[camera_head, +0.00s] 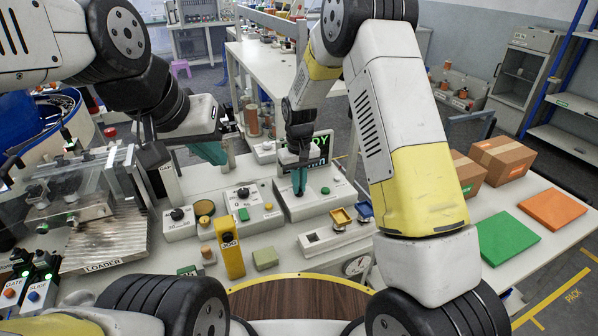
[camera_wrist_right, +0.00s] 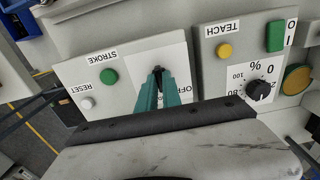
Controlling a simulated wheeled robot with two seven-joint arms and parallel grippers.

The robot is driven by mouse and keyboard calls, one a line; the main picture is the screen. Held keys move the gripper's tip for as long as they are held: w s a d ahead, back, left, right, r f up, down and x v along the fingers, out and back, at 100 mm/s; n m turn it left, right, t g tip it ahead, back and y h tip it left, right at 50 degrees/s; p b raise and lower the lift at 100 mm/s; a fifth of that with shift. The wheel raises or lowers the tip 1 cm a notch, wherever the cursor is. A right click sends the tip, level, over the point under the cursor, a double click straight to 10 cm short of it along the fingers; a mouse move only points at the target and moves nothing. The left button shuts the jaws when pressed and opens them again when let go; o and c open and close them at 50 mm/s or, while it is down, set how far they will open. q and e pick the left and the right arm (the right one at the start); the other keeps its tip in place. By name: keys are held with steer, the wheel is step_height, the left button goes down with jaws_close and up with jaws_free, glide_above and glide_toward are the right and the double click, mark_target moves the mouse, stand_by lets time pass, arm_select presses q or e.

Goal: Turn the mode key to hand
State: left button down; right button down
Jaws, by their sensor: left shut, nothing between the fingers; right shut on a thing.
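The grey control box (camera_head: 335,203) with the white key plate stands on the table in the head view, and the wrist view shows it close up (camera_wrist_right: 90,68). My right gripper (camera_head: 299,190) points down at that plate. In the right wrist view its teal fingers (camera_wrist_right: 163,85) are shut on the small dark mode key (camera_wrist_right: 158,71), of which only the top shows. Part of an "OFF" label shows beside the fingers; the other plate labels are hidden, so the key's setting cannot be told. My left gripper (camera_head: 219,158) is shut and empty, in the air above the left boxes.
Beside the key are a green STROKE button (camera_wrist_right: 109,76) and a white RESET button (camera_wrist_right: 86,103). A neighbouring box carries a black percent dial (camera_wrist_right: 259,89) and a yellow TEACH button (camera_wrist_right: 224,51). A yellow JOG block (camera_head: 230,258) stands in front. A small screen (camera_head: 318,150) stands behind.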

steer(key=c, duration=1.5)
jaws_free()
steer(key=shift+r, duration=3.95)
steer(key=shift+r, duration=0.15)
steer(key=s+d+r+m+t+y, duration=0.1)
steer(key=s+d+r, duration=0.4)
steer(key=r, duration=0.3)
steer(key=s+d+r+m+t+y, duration=0.1)
steer(key=s+d+r+t, duration=0.1)
steer(key=s+d+r, duration=0.35)
steer(key=s+d+r+t, duration=0.1)
steer(key=s+r, duration=0.1)
steer(key=s, duration=0.3)
steer(key=s+d+r+m+t, duration=0.1)
steer(key=s+r, duration=0.1)
steer(key=s, duration=0.3)
steer(key=s+d+r+m+t, duration=0.1)
steer(key=s+r, duration=0.1)
steer(key=s, duration=0.3)
steer(key=shift+s+d, duration=0.35)
